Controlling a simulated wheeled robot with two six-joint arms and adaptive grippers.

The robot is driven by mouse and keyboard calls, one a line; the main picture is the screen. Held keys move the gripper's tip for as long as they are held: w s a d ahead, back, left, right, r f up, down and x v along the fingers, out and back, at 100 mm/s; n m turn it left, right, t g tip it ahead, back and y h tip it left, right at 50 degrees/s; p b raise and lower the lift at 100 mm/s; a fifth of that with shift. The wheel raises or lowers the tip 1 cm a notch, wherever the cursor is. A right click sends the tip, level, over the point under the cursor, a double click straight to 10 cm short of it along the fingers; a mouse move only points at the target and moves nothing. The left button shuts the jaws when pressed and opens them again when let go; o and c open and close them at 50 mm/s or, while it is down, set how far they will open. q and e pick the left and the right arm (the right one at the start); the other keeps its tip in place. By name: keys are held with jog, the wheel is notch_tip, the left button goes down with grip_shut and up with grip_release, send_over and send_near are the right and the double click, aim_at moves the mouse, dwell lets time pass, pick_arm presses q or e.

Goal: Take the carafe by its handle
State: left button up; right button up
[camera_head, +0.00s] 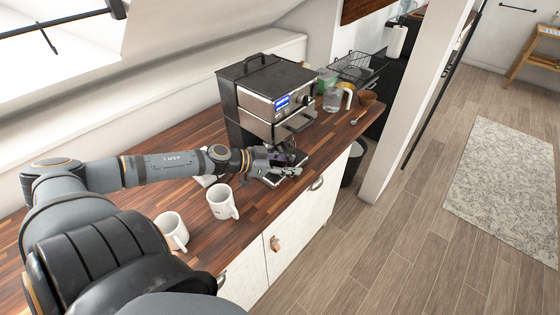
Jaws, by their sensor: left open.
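The coffee machine (265,97) stands on the wooden counter, black and steel with a small blue display. A dark carafe (291,150) seems to sit in the machine's lower bay, mostly hidden by my left gripper and the machine. My left gripper (286,166) is open at the front of that bay, close to the carafe. I cannot tell whether its fingers are around the handle or touching it. My right gripper is out of view.
Two white mugs (222,202) (172,231) stand on the counter near my left forearm. A white post (412,110) rises at the right.

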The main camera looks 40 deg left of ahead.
pick_arm(q)
jog(key=shift+d+f, duration=0.1)
jog(key=shift+r, duration=0.2)
grip_shut()
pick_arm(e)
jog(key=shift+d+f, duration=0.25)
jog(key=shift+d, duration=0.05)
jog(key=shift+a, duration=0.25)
pick_arm(q)
jog(key=shift+r, duration=0.1)
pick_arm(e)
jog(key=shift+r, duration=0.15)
